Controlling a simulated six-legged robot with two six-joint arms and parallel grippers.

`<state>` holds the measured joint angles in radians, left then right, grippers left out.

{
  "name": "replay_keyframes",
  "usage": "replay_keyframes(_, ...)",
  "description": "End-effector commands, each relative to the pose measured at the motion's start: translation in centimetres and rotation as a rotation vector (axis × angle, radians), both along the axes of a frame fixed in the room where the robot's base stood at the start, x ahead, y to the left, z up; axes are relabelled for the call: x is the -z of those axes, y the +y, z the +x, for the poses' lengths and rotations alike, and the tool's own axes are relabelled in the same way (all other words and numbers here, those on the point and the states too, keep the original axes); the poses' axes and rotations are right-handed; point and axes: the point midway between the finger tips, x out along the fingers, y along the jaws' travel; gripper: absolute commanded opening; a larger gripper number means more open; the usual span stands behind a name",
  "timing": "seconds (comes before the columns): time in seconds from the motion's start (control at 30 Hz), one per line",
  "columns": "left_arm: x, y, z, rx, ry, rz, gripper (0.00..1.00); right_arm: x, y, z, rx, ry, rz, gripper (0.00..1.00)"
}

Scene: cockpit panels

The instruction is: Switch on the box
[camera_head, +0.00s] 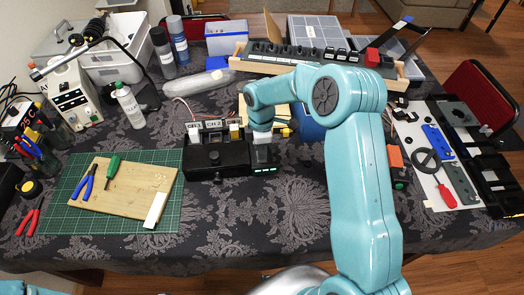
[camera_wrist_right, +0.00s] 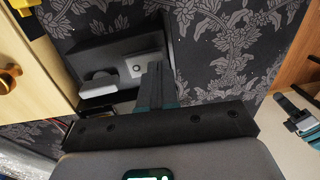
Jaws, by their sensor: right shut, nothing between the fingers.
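My right gripper (camera_head: 262,150) points down at the box's right end, and the arm covers part of that end. In the right wrist view, my right gripper (camera_wrist_right: 155,68) has its fingers together and empty beside a grey plate with a small round part on the dark box (camera_wrist_right: 85,52). Whether the fingertips touch it I cannot tell. My left gripper is out of view.
A wooden board (camera_head: 135,190) with pliers and a screwdriver lies on a green mat (camera_head: 85,215) at left. A white bottle (camera_head: 129,106) stands behind. A long wooden rack (camera_head: 240,68) is at the back. A white panel with tools (camera_head: 420,150) is at right. The front cloth is clear.

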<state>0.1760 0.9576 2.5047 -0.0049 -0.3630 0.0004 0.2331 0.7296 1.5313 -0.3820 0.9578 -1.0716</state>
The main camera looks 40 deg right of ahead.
Motion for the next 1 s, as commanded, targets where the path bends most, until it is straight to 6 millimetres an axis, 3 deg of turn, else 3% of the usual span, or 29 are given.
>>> replay_keyframes(0.43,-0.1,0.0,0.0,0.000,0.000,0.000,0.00,0.8,0.0,-0.1,0.001,-0.001,0.000,0.00)
replay_keyframes(0.57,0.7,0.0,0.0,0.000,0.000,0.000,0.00,1.5,0.1,-0.1,0.001,-0.001,0.000,0.00)
replay_keyframes(1.0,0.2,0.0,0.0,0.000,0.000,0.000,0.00,1.1,-0.2,0.3,0.000,0.000,0.000,0.00)
